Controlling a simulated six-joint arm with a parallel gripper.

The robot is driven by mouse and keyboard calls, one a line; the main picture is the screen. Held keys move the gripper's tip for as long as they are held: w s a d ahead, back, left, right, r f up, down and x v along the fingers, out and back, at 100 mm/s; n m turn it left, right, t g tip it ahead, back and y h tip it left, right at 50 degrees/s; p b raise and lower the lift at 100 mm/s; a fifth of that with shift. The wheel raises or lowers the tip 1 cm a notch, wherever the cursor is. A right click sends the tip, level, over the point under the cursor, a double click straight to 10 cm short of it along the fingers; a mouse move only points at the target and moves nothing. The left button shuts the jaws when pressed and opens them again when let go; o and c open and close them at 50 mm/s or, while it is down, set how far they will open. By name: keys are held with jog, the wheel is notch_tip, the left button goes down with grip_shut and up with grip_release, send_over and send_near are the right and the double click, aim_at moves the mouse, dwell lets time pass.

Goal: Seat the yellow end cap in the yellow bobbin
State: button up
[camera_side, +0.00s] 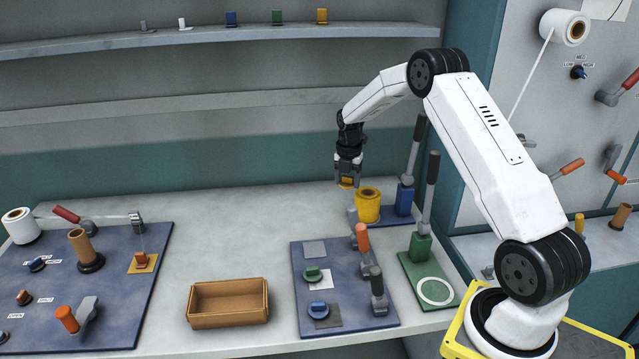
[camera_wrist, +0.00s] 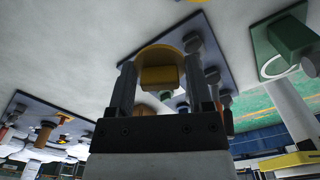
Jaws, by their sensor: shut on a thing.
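My gripper (camera_side: 346,178) is shut on the yellow end cap (camera_side: 346,183), which shows as a small yellow edge under the fingers in the side view. In the wrist view the cap (camera_wrist: 160,77) is a yellow block between the two fingers (camera_wrist: 159,64). The yellow bobbin (camera_side: 368,207) stands upright on a blue plate at the back of the bench. The gripper and cap are above and a little left of it, apart from it. A yellow curved edge (camera_wrist: 166,47) shows behind the block; I cannot tell whether it is cap or bobbin.
A blue lever (camera_side: 406,195) stands right of the bobbin, and a green lever (camera_side: 422,240) is nearer. A blue panel (camera_side: 345,255) with knobs and handles lies in front. A brown open box (camera_side: 228,304) is at front left. The bench middle is clear.

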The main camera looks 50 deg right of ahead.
jog(key=s+d+r+m, duration=0.2)
jog(key=d+m, duration=0.1)
jog(key=d, duration=0.5)
jog(key=shift+s, duration=0.4)
jog(key=shift+f, duration=2.75)
jog(key=shift+f, duration=0.95)
jog(key=o, duration=1.2)
jog(key=shift+r, duration=3.95)
jog(key=shift+a, duration=0.1)
